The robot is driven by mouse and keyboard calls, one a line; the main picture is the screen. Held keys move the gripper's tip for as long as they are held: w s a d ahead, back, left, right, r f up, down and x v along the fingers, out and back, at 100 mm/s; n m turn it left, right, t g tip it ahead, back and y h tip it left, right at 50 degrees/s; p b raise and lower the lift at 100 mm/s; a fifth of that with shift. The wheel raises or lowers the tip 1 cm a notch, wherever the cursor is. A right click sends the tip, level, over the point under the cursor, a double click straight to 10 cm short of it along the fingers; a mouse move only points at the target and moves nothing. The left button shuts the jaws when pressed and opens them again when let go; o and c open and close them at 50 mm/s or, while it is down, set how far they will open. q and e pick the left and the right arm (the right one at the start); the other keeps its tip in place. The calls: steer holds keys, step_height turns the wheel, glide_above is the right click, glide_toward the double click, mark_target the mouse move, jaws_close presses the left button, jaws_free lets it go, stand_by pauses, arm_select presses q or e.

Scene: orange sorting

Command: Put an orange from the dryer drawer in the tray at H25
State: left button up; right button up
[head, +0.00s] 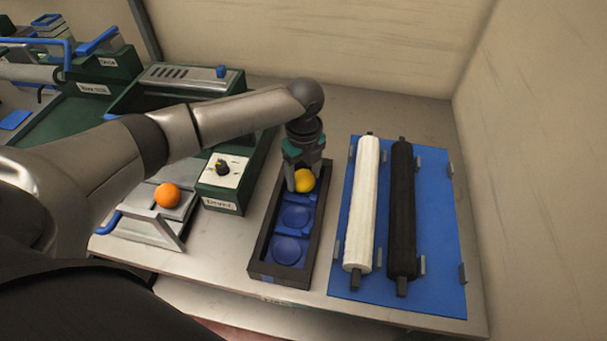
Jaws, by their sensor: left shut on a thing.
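My left gripper (303,175) is shut on a yellow-orange round fruit (304,182). It holds the fruit over the far end of a narrow dark tray (259,236) with blue round hollows. Whether the fruit touches the hollow below it cannot be told. The two nearer hollows (289,250) are empty. A second, deeper orange (168,195) rests on the grey metal drawer (147,229) at the left, in front of the green dryer box (223,191). My right gripper is not in view.
A blue board (440,262) right of the tray bears a white roller (361,215) and a black roller (402,210) in small grey brackets. Green machinery (90,105) fills the back left. Bare metal tabletop (222,248) shows between drawer and tray. Walls close off the back and right.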

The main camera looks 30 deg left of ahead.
mark_target(304, 174)
arm_select(q)
steer(key=o, duration=1.4)
steer(key=shift+f, duration=0.1)
step_height(304, 174, up, 12)
steer(key=p, duration=0.2)
steer(key=shift+r, duration=0.2)
